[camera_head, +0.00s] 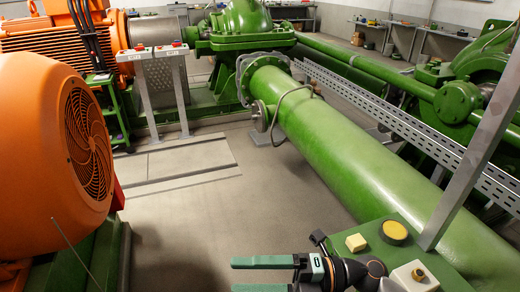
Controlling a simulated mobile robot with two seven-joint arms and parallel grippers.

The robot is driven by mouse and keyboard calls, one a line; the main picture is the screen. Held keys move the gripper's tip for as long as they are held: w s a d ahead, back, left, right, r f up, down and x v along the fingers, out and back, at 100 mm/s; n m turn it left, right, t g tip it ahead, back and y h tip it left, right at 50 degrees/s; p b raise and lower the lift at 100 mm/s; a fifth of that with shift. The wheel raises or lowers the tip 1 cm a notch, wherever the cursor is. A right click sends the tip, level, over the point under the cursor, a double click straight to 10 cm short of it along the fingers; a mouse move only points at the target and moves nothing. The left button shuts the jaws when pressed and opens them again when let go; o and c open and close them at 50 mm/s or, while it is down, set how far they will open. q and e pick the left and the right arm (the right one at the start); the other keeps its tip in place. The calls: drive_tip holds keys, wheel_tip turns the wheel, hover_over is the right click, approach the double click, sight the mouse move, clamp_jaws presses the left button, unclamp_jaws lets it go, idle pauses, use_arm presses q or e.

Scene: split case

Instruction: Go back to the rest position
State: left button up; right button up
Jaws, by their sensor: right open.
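My right gripper (262,275) is at the bottom of the head view, pointing left over the grey floor. Its two green fingers are apart with nothing between them, and the lower finger is partly cut off by the frame edge. My dark right wrist is beside the left edge of a green-topped stand (388,246). I cannot tell whether they touch. My left gripper does not show.
A grey post (462,185) rises there. A large green pipe (350,150) runs behind. An orange motor (45,150) fills the left. The middle floor is clear.

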drive_tip(key=w+d+f+m+t+h, duration=0.45)
drive_tip(key=m+t, duration=0.45)
drive_tip(key=m, duration=0.3)
drive_tip(key=w+d+f+m+t+h, duration=0.35)
drive_tip(key=d+m+t, duration=0.35)
drive_tip(key=m, duration=0.4)
drive_tip(key=s+d+f+m+g+h, duration=0.3)
drive_tip(key=s+f, duration=0.4)
drive_tip(key=f, duration=0.3)
drive_tip(key=s+d+f+m+g+h, duration=0.2)
drive_tip(key=s+d+f+m+h, duration=0.2)
drive_tip(key=s+f+m, duration=0.3)
wheel_tip(320, 180, down, 3)
drive_tip(key=shift+f+g+h+p, duration=0.1)
drive_tip(key=shift+g+h+p, duration=0.25)
drive_tip(key=shift+h, duration=0.25)
